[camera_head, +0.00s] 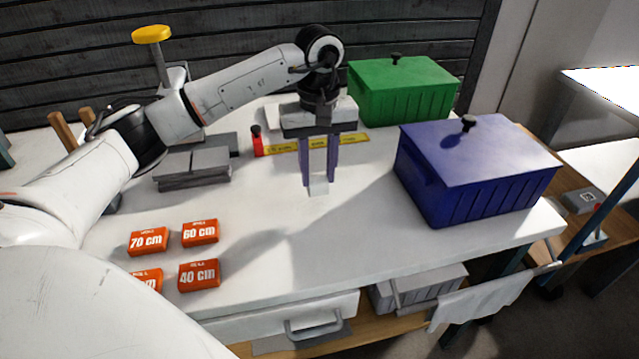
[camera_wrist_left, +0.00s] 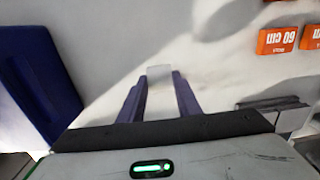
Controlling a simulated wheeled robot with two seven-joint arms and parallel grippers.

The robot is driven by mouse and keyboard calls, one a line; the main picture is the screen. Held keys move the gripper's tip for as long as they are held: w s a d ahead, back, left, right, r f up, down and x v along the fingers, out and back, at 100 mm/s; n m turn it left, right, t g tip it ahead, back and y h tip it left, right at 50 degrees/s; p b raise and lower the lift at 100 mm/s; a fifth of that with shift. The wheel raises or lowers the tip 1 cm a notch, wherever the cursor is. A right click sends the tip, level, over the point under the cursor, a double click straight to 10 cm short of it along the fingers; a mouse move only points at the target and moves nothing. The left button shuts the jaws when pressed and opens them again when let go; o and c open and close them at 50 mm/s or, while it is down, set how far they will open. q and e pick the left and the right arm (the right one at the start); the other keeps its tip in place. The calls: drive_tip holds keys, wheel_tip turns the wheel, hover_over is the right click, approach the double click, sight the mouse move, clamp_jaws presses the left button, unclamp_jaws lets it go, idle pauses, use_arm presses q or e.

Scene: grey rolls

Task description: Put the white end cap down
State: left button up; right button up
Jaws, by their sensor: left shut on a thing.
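The white end cap (camera_head: 319,187) is a small pale block at the tips of my left gripper (camera_head: 318,176), low over the middle of the white table (camera_head: 345,240). The gripper points down and its two purple fingers are shut on the cap. In the left wrist view the cap (camera_wrist_left: 160,71) shows between the fingertips of my left gripper (camera_wrist_left: 160,80), with white table top beyond. I cannot tell whether the cap touches the table. My right gripper is not in view.
A blue lidded box (camera_head: 475,170) stands right of the gripper, and a green one (camera_head: 405,90) behind it. A yellow ruler (camera_head: 310,144) lies behind the fingers. Grey blocks (camera_head: 195,165) and orange labelled blocks (camera_head: 199,274) lie to the left. The table's front middle is clear.

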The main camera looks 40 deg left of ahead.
sight(319, 178)
use_arm(q)
wheel_tip(319, 178, down, 3)
drive_tip(key=shift+f, duration=0.6)
drive_tip(key=o, duration=1)
drive_tip(key=shift+w, duration=0.1)
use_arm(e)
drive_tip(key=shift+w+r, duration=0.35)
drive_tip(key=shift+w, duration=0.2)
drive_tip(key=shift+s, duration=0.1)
